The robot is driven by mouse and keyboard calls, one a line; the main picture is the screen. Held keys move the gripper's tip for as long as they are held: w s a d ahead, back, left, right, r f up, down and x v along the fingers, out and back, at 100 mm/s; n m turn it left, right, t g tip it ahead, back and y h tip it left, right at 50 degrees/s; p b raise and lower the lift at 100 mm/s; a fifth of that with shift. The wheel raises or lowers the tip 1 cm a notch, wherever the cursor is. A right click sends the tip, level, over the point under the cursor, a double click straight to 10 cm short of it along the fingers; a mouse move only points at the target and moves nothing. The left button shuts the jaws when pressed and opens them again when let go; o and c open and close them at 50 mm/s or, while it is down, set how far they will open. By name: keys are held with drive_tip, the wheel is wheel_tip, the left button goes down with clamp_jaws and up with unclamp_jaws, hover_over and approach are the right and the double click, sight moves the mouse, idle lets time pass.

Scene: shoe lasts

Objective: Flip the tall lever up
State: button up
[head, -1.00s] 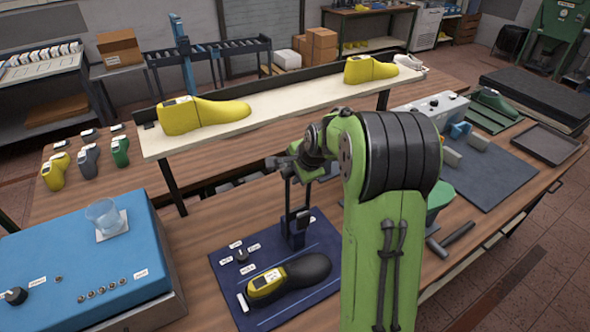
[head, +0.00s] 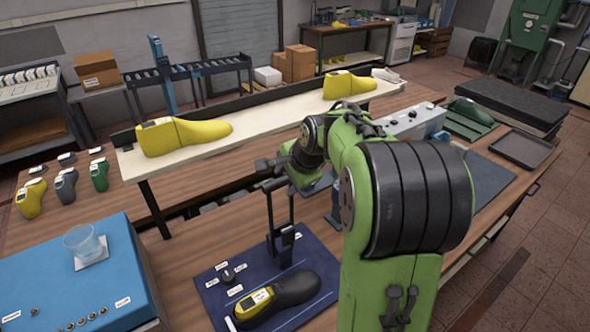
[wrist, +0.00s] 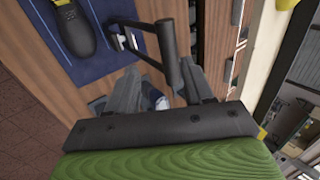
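The tall lever (head: 291,205) is a black frame with two thin arms. It stands up from a black bracket on the dark blue mat (head: 212,284), on the bench in front of me. My gripper (head: 267,174) is at the lever's top end, with its fingers pointing left. In the wrist view the lever's thick black bar (wrist: 168,50) runs between the fingers of my gripper (wrist: 160,72). The fingers are wide apart, and I see no clear grip on the bar. My arm hides part of the mat's right side.
A black and yellow shoe last (head: 285,295) lies on the mat beside a small knob (head: 228,275). A blue box (head: 60,270) with a glass (head: 84,243) stands left. A pale shelf (head: 250,115) with two yellow lasts runs behind my gripper.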

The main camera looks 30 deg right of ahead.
drive_tip(key=v, duration=0.6)
drive_tip(key=shift+s+r, duration=0.15)
drive_tip(key=shift+r, duration=0.2)
drive_tip(key=s+a+f+n+b, duration=0.2)
drive_tip(key=s+a+f+n, duration=0.2)
drive_tip(key=s+a+n, duration=0.3)
drive_tip(key=s+a+f+n+g+b, duration=0.1)
drive_tip(key=s+a+f+n+b, duration=0.2)
drive_tip(key=s+n, duration=0.7)
drive_tip(key=s+a+f, duration=0.2)
drive_tip(key=s+a, duration=0.2)
drive_tip(key=shift+s+a+f+n+b, duration=0.2)
drive_tip(key=shift+a+f+n+b, duration=0.1)
